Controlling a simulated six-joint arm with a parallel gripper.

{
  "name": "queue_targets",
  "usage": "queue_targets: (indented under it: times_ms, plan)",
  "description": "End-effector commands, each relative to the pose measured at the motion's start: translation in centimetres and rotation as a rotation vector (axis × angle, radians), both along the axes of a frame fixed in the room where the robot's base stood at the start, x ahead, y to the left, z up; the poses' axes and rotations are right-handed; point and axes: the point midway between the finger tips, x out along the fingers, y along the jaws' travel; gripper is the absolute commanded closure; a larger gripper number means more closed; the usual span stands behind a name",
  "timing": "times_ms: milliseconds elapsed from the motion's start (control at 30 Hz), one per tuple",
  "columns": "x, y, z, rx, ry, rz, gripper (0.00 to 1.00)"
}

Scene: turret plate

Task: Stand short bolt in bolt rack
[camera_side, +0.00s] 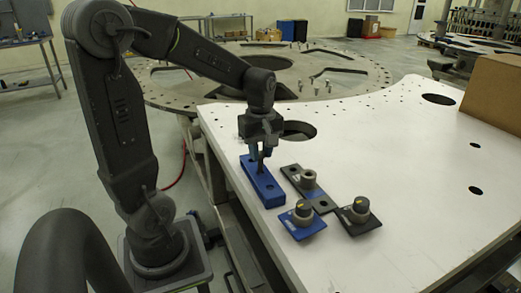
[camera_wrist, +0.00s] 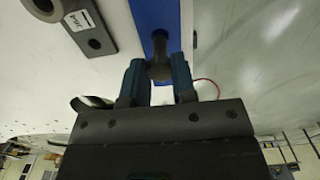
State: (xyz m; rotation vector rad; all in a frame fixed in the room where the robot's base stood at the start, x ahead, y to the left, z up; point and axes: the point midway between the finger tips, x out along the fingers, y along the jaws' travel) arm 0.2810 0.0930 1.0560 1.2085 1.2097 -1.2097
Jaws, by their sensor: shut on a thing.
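The blue bolt rack (camera_side: 266,190) lies near the left edge of the white table, and part of it shows at the top of the wrist view (camera_wrist: 171,14). My gripper (camera_side: 258,156) is above the far part of the rack, pointing down. Its two blue fingers (camera_wrist: 158,72) are shut on the dark short bolt (camera_wrist: 160,70), which looks roughly upright. The bolt's lower end (camera_side: 261,168) is at the rack's far end. I cannot tell whether it is inside a hole or just above one. A dark hole shows in the rack's nearer part.
A dark plate with a grey ring (camera_side: 309,179) lies just right of the rack. A blue plate with a knob (camera_side: 302,222) and a black plate with a knob (camera_side: 358,216) lie nearer. A cardboard box (camera_side: 492,92) stands far right.

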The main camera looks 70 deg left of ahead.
Motion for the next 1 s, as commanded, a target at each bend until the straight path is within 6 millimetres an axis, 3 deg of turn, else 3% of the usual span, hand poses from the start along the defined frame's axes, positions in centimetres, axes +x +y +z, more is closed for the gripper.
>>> queue_targets:
  times_ms: [1000]
  plan:
    - [0.02, 0.01, -0.66, 0.000, 0.000, 0.000, 0.96]
